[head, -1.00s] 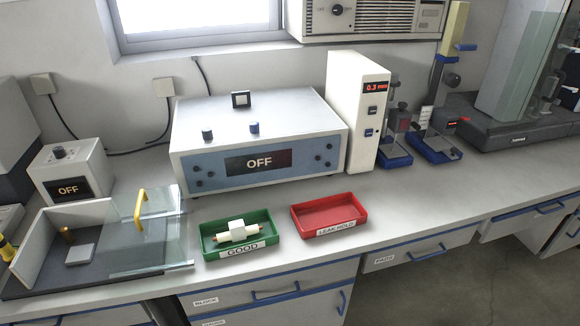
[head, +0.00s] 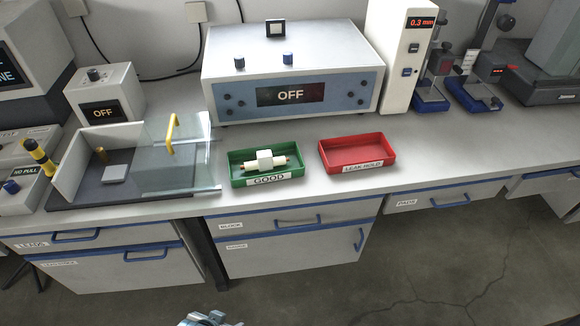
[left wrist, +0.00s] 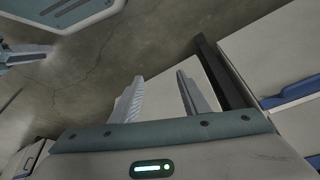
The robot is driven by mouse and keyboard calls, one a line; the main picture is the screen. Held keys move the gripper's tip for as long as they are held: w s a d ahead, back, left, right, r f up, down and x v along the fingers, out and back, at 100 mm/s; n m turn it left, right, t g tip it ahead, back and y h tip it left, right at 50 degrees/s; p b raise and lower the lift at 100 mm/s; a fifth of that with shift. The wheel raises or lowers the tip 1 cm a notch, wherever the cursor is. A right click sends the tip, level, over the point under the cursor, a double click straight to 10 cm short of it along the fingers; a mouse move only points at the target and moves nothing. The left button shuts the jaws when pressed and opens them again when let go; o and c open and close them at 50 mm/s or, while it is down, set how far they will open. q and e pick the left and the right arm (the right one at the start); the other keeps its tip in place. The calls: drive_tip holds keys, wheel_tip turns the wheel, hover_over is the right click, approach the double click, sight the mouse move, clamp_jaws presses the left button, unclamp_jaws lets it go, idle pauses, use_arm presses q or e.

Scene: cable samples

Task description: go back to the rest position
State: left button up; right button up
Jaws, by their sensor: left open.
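My left gripper (left wrist: 160,98) shows in the left wrist view with its two fingers apart and nothing between them. It points past the drawer fronts toward the floor. In the head view a small grey piece of my own arm or gripper (head: 208,318) shows at the bottom edge; which part it is I cannot tell. A cream cable sample (head: 265,161) lies in the green GOOD tray (head: 236,172) on the bench, with no gripper near it.
The red LEAK HOLD tray (head: 384,166) stands empty to the right. A clear-shielded fixture with a yellow handle (head: 171,130) stands at left. A large box (head: 300,60) reading OFF stands behind. Drawers (head: 290,225) line the bench front, with open floor (head: 430,260) before them.

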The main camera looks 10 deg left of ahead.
use_arm(q)
drive_tip(key=s+d+f+t, duration=0.1)
drive_tip(key=s+f, duration=0.1)
drive_tip(key=f, duration=1)
drive_tip(key=s+d+f+t+h, duration=0.1)
drive_tip(key=s+d+f, duration=0.1)
drive_tip(key=f, duration=1)
drive_tip(key=shift+s+m, duration=0.3)
drive_tip(key=shift+s, duration=0.05)
drive_tip(key=shift+f, duration=0.1)
